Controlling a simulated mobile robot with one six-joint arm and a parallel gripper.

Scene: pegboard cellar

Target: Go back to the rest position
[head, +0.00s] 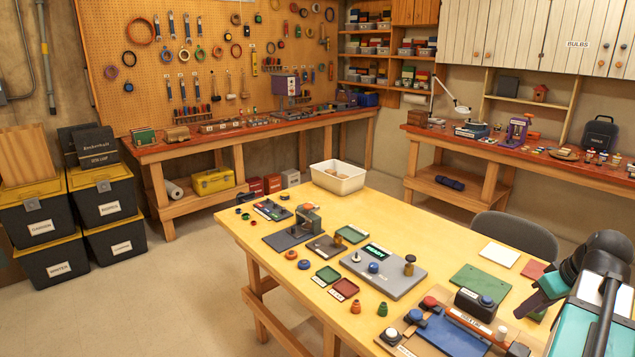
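My teal and black arm fills the lower right corner of the head view. Its end, with my gripper (531,304), points down and left over the right part of the yellow table (238,222). The fingers are small and partly hidden by the arm, so I cannot tell whether they are open or shut. No held object is clearly visible.
The table carries a grey device with a green display (384,272), small trays, coloured knobs and a white bin (338,178) at the far edge. A grey chair (515,236) stands behind it. Workbenches line the walls, and black crates with yellow lids (105,208) stand left. Floor at left is clear.

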